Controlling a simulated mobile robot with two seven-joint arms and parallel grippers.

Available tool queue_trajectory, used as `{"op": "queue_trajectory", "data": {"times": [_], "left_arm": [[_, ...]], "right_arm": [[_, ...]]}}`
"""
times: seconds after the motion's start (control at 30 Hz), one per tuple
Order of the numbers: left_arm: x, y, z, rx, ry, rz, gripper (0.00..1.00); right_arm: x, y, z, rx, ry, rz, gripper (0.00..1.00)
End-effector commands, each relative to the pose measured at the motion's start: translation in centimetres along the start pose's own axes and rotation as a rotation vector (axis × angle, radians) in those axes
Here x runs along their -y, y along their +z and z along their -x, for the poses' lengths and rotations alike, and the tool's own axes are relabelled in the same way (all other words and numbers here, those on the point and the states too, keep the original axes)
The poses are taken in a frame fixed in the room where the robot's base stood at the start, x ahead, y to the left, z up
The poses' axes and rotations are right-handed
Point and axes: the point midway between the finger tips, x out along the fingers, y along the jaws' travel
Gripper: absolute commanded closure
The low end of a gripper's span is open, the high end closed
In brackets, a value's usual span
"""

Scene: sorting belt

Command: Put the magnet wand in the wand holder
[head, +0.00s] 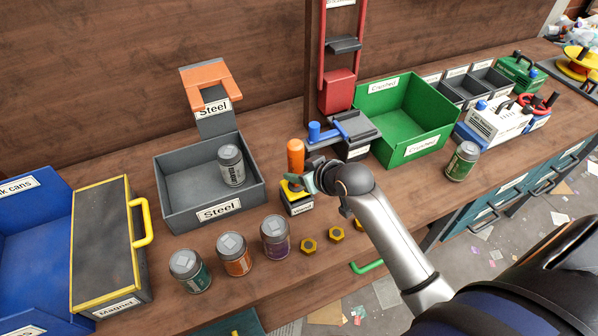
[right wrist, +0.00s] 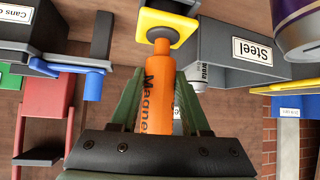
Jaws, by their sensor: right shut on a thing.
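The magnet wand (head: 295,154) has an orange handle and stands roughly upright in the head view. My right gripper (head: 302,181) is shut on it. In the right wrist view the wand (right wrist: 158,98), lettered "Magne…", lies between the two fingers of the right gripper (right wrist: 159,82), its dark round end pointing at the wand holder. The wand holder (head: 297,208) is a small black block with a yellow top and a white label. It also shows in the right wrist view (right wrist: 178,22). The wand's end is at the holder's top; I cannot tell whether it is seated. My left gripper is out of view.
A grey Steel bin (head: 170,202) with a can stands left of the holder. Three cans, the purple one (head: 275,237) nearest, and several brass nuts (head: 308,246) lie in front. A blue-handled press (head: 345,130) and a green Crushed bin (head: 402,150) stand behind right.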

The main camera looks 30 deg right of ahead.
Motion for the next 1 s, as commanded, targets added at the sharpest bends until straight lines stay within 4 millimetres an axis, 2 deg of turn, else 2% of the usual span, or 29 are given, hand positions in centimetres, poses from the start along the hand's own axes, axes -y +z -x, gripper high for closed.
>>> {"op": "queue_trajectory", "data": {"times": [0.33, 0.8, 0.83, 1.0], "left_arm": [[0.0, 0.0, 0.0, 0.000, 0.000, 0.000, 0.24], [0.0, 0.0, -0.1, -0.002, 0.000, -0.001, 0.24], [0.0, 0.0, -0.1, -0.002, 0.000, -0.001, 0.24], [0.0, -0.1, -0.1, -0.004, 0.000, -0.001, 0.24]], "right_arm": [[0.0, 0.2, -0.2, -0.006, 0.000, 0.001, 1.00], [0.0, 1.5, -1.1, 0.006, -0.001, 0.001, 1.00], [0.1, 1.7, -1.1, 0.012, -0.001, 0.000, 0.50], [0.1, 1.5, -1.1, 0.007, -0.001, 0.000, 0.31]]}}
